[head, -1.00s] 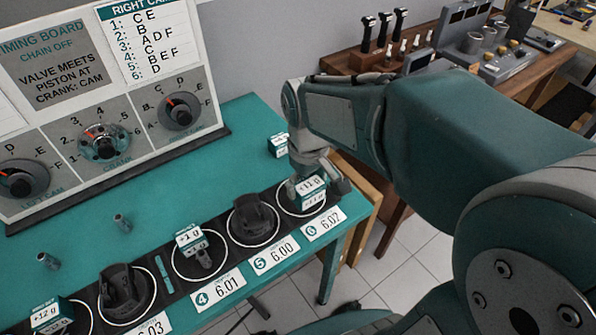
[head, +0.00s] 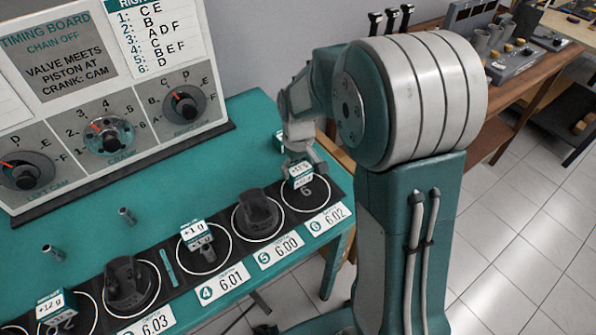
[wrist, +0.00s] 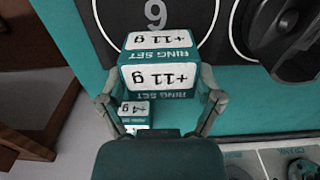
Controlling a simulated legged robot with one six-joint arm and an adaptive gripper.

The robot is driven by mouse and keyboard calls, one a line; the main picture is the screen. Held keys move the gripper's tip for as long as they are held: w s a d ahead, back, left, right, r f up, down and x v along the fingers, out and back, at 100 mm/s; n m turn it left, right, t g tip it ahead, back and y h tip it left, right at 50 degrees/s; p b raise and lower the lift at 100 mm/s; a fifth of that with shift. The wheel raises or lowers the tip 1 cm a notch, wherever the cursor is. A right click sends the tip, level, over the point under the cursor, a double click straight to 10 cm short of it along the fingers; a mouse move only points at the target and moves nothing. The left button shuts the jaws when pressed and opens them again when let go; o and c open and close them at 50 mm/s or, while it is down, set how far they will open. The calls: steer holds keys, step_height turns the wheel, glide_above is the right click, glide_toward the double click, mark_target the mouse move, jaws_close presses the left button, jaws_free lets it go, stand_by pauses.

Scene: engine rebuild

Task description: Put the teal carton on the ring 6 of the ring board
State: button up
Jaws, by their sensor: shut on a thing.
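A teal carton with white "+11 g" labels (head: 299,175) is held in my gripper (head: 301,166); the wrist view shows it between the two fingers (wrist: 160,76). In the head view it overlaps the far part of ring 6 (head: 327,202) on the ring board (head: 221,271). The printed 6 shows in front of it, and upside down in the wrist view. The ring's middle is bare. The carton looks raised off the board, but its exact height is hard to tell. The ring's far edge is partly hidden by carton and gripper.
A second teal carton marked "+4 g" (wrist: 134,108) stands behind, on the teal table (head: 165,190). A dark part (head: 257,213) fills ring 5. A "+1 g" carton (head: 196,235) sits at ring 4. The timing board (head: 100,85) stands at the back left.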

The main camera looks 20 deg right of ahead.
mark_target(299, 167)
steer(key=shift+d+f, duration=0.25)
steer(key=shift+f, duration=0.65)
steer(key=o, duration=0.9)
steer(key=shift+a+f, duration=0.1)
steer(key=shift+a, duration=0.1)
step_height(299, 167, up, 11)
steer(key=shift+r, duration=0.2)
steer(key=s+r+m+t, duration=0.1)
steer(key=s+r, duration=0.3)
steer(key=s, duration=0.6)
steer(key=s+r+m+t, duration=0.2)
steer(key=s+r+t, duration=0.1)
steer(key=s, duration=0.8)
steer(key=shift+r+m+t, duration=0.3)
steer(key=shift+r+t, duration=0.1)
steer(key=shift+t, duration=0.4)
